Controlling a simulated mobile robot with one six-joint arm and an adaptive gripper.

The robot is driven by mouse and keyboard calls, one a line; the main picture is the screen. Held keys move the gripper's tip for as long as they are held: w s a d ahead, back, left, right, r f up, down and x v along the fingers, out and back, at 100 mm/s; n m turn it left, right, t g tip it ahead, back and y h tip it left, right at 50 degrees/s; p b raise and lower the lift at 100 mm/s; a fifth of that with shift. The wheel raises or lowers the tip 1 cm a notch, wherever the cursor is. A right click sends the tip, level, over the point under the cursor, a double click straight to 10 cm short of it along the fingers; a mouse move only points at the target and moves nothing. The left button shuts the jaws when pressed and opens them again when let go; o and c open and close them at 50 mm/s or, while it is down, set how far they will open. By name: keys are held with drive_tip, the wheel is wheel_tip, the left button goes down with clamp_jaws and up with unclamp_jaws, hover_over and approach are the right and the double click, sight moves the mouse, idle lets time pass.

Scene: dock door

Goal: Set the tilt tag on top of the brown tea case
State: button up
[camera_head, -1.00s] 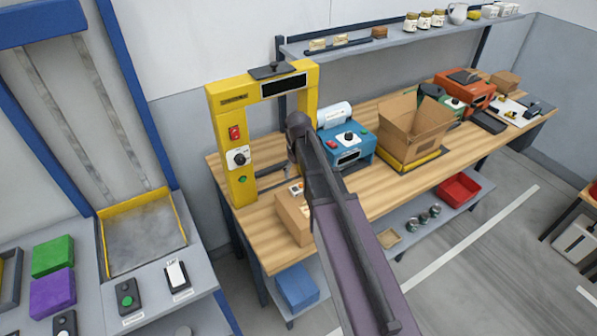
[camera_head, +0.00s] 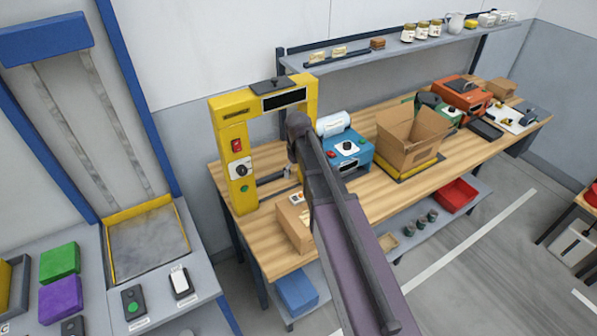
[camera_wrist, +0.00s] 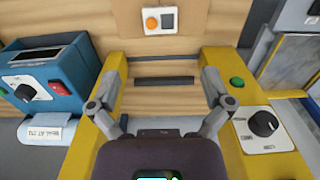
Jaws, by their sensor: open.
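The brown tea case (camera_head: 291,226) stands on the bench in front of the yellow arch; my arm hides its right side. The tilt tag, a small white tag with an orange dot and a grey window (camera_wrist: 160,20), lies flat on the case's top, apart from my gripper. It also shows in the head view (camera_head: 297,198). My gripper (camera_wrist: 162,82) is open and empty, its fingers spread below the tag in the wrist view. In the head view my arm largely hides the gripper.
The yellow arch (camera_head: 236,165), with a dial and buttons, stands close behind the case. A blue machine (camera_head: 347,152) and an open carton (camera_head: 408,155) are farther right on the bench (camera_head: 262,246). A dark bar (camera_wrist: 165,80) lies between the arch's legs.

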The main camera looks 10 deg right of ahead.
drive_tip(key=shift+s, duration=0.1)
idle(0.3)
drive_tip(key=s+m, duration=0.3)
drive_tip(key=s, duration=1.3)
drive_tip(key=shift+s+d+m, duration=0.25)
drive_tip(key=shift+s+m, duration=0.05)
wheel_tip(320, 180, down, 10)
drive_tip(key=b, duration=1)
drive_tip(key=shift+f, duration=0.2)
